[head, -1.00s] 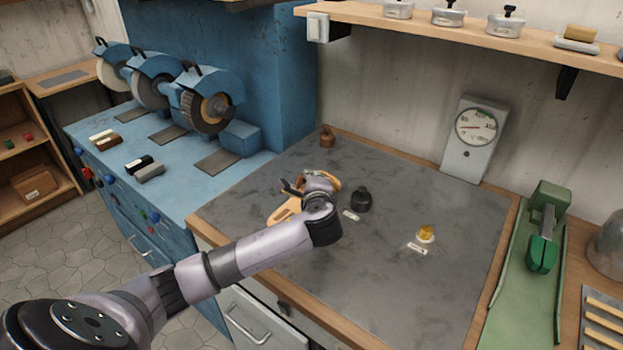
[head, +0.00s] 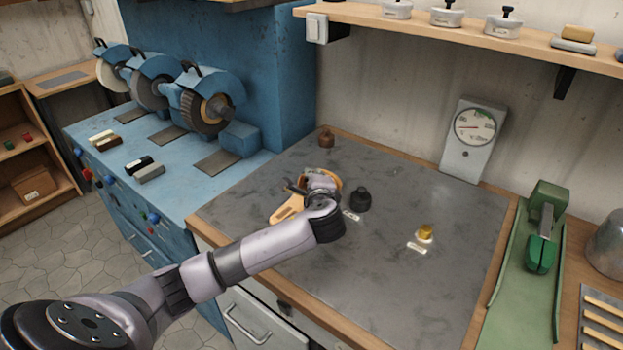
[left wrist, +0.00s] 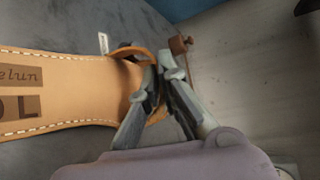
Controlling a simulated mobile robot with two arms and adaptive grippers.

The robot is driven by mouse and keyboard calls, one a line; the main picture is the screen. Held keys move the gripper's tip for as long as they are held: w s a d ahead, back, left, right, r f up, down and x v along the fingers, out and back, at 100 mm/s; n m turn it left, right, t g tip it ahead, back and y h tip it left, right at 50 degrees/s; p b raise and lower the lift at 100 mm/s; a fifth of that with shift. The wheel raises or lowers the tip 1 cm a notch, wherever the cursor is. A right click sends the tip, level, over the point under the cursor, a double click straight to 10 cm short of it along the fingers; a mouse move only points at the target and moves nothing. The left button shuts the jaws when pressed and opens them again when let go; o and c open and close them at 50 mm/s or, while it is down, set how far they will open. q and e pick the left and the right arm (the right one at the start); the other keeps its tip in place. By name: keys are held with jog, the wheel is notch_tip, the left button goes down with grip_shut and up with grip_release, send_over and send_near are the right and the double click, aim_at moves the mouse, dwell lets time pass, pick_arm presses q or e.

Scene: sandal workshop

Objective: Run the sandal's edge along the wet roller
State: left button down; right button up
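The tan leather sandal (head: 287,208) is at the left middle of the dark bench top, partly hidden by my left arm. In the left wrist view its stitched, lettered footbed (left wrist: 70,92) fills the left side, with an orange-brown strap loop (left wrist: 133,52) at its right end. My left gripper (head: 308,187) is at that end; in the left wrist view its fingers (left wrist: 158,75) come together on the sandal's end by the strap. I cannot tell whether the sandal touches the bench. I cannot make out a wet roller for certain. My right gripper is not in view.
A black bottle (head: 360,199) stands just right of my gripper. A brown bottle (head: 326,138) is at the back, a yellow-topped pot (head: 425,233) to the right. Blue grinding wheels (head: 205,105) stand left, a dial gauge (head: 472,135) at the back. The bench's front right is clear.

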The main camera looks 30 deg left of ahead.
aim_at(326, 172)
pick_arm(q)
jog(key=shift+w, duration=0.4)
jog(key=shift+w+d, duration=0.1)
jog(key=shift+w, duration=0.6)
dwell(0.3)
jog(key=shift+w+r, duration=0.1)
jog(key=shift+w, duration=0.2)
dwell(0.6)
jog(key=shift+w, duration=0.55)
jog(key=shift+w, duration=0.1)
jog(key=shift+w, duration=0.35)
jog(key=shift+w+b, duration=0.35)
dwell(0.3)
